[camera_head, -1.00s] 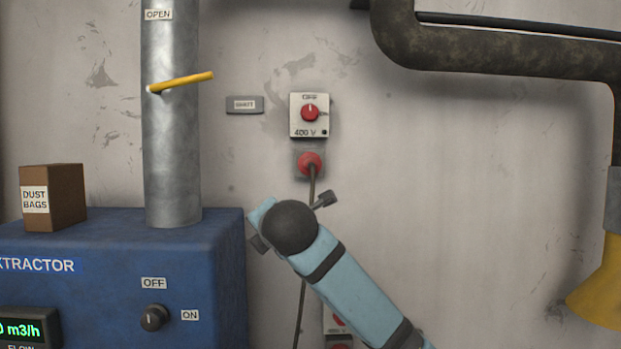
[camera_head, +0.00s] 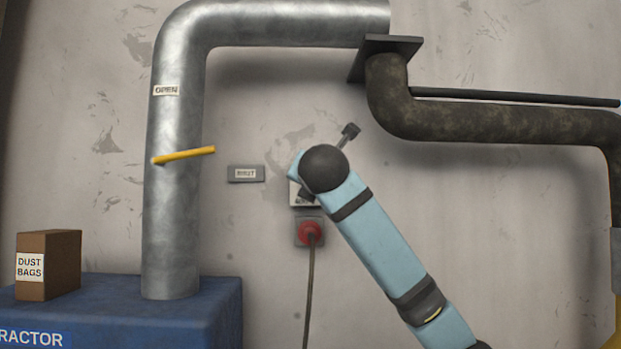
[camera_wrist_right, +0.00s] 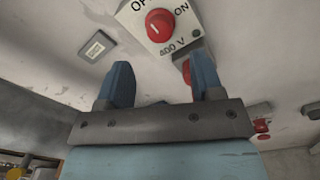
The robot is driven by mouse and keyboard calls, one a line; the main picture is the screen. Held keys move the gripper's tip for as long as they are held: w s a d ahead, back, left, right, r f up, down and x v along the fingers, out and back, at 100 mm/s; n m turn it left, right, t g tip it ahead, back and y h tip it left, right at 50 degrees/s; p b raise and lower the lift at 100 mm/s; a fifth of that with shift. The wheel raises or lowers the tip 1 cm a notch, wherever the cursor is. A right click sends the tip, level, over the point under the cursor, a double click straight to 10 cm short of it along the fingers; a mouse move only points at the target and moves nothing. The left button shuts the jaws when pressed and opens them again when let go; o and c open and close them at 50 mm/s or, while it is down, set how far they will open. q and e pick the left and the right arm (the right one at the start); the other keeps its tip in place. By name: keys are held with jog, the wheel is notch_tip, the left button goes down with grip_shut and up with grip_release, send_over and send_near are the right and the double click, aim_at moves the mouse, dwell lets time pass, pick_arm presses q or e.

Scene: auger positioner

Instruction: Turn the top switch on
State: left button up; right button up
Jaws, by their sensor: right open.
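The top switch is a white 400 V box with a red rotary knob (camera_wrist_right: 159,25) at the top of the right wrist view. OFF and ON are printed around the knob, and its white mark points towards the OFF side. In the head view the switch box (camera_head: 298,198) is mostly hidden behind my right arm. My right gripper (camera_wrist_right: 160,85) is open and empty, its two blue fingers apart and pointing up below the switch, not touching the knob. In the head view the dark ball-shaped wrist hides the fingers. My left gripper is not in view.
A red plug (camera_head: 310,232) with a hanging cable sits under the switch. A grey label plate (camera_head: 246,174) is on the wall to the left. A metal pipe with a yellow lever (camera_head: 184,156) stands further left, above the blue extractor (camera_head: 215,315). A dark pipe (camera_head: 480,118) runs at the right.

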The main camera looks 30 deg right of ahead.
jog(key=p+x, duration=0.1)
jog(key=x, duration=0.5)
jog(key=shift+w+d, duration=0.2)
jog(key=shift+w, duration=0.15)
jog(key=c, duration=0.9)
